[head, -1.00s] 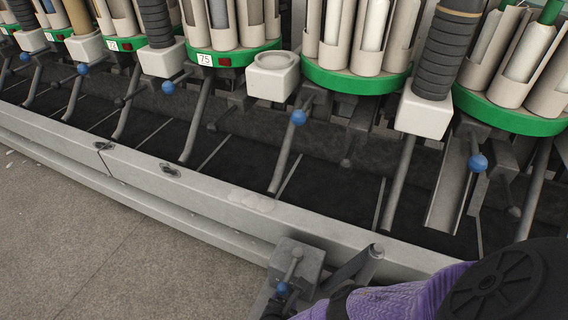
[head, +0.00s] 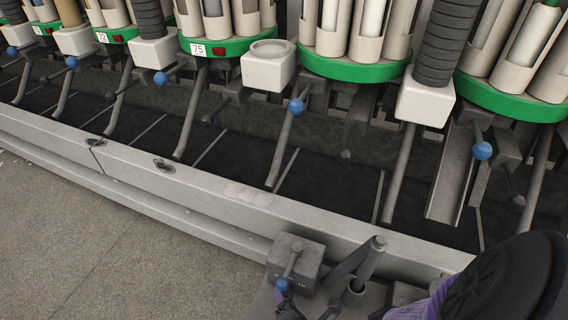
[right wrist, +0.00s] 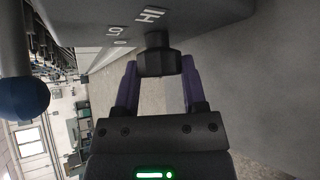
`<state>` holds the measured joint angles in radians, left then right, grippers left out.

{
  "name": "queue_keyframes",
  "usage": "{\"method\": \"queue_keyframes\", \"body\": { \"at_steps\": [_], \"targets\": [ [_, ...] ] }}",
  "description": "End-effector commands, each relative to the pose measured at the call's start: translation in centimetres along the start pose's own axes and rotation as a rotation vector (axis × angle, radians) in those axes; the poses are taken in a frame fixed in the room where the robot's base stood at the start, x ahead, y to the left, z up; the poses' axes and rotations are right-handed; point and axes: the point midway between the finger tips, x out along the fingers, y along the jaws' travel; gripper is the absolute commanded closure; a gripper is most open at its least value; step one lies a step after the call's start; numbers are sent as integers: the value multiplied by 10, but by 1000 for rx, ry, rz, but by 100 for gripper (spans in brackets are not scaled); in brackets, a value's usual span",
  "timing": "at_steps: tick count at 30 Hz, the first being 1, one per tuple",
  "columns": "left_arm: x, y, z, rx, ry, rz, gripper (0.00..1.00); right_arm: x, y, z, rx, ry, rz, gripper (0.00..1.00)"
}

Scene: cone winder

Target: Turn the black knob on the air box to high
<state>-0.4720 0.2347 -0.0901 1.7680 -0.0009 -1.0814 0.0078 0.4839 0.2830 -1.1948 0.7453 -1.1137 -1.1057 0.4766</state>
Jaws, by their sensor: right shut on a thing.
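The black knob (right wrist: 157,62) sticks out of the grey air box (right wrist: 195,15) in the right wrist view. White marks "HI", "LO" and "0" show on the box beside the knob. I cannot tell which mark the knob points to. My right gripper (right wrist: 159,70) has its purple fingers on either side of the knob and is shut on it. In the head view a small grey box (head: 297,262) with a blue-ball lever stands low at the front of the machine. The knob cannot be made out there. My left gripper is not in view.
A blue ball (right wrist: 24,97) is close at the left in the right wrist view. The winder's long grey front rail (head: 200,183) runs across the head view, with levers, green discs (head: 355,68) and spools behind. Bare floor (head: 110,240) lies in front.

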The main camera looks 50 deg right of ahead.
Motion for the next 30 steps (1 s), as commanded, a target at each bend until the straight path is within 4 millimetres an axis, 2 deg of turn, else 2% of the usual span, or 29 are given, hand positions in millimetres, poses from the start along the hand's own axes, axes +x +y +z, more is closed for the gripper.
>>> {"method": "queue_keyframes", "body": {
  "at_steps": [19,20,21,24,25,30],
  "targets": [
    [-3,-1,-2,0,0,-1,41,-1,-2,-1,34,3,30,100],
    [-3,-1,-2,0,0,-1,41,-1,-2,-1,34,3,30,44],
    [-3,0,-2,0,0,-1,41,-1,-2,-1,34,2,30,36],
    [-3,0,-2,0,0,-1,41,-1,-2,-1,34,2,31,14],
    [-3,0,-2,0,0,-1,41,-1,-2,-1,34,2,31,11],
    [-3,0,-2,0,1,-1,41,0,-1,0,34,1,32,11]
  ]
}}
